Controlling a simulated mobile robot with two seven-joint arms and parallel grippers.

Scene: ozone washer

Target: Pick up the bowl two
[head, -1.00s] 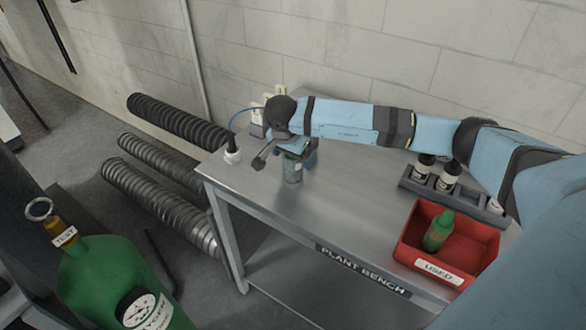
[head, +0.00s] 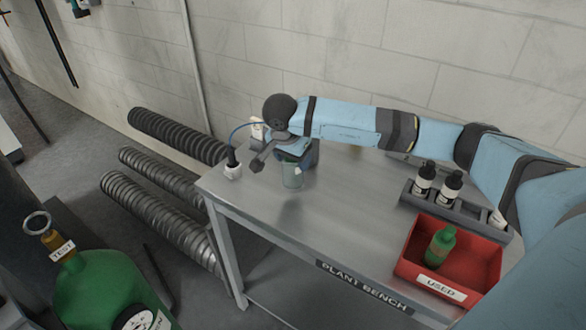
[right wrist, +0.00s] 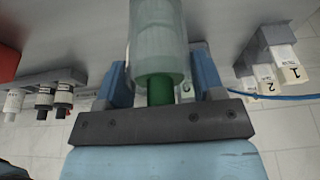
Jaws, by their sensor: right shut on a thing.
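A clear, cup-shaped bowl (head: 292,177) with green inside is at the back left of the metal bench, in my right gripper. In the right wrist view, the bowl (right wrist: 160,45) stands between the two blue fingers of my right gripper (right wrist: 160,85), which is shut on it. A green part shows at its near end. I cannot read a number on it. The gap between bowl and bench is hard to judge. My left gripper is out of view.
The plant bench (head: 335,225) has free room in its middle. A red "USED" bin (head: 408,262) holds a green bottle (head: 440,246). A grey rack (head: 470,207) holds small bottles. Tags 1 (right wrist: 294,74) and 2 (right wrist: 271,88) hang nearby.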

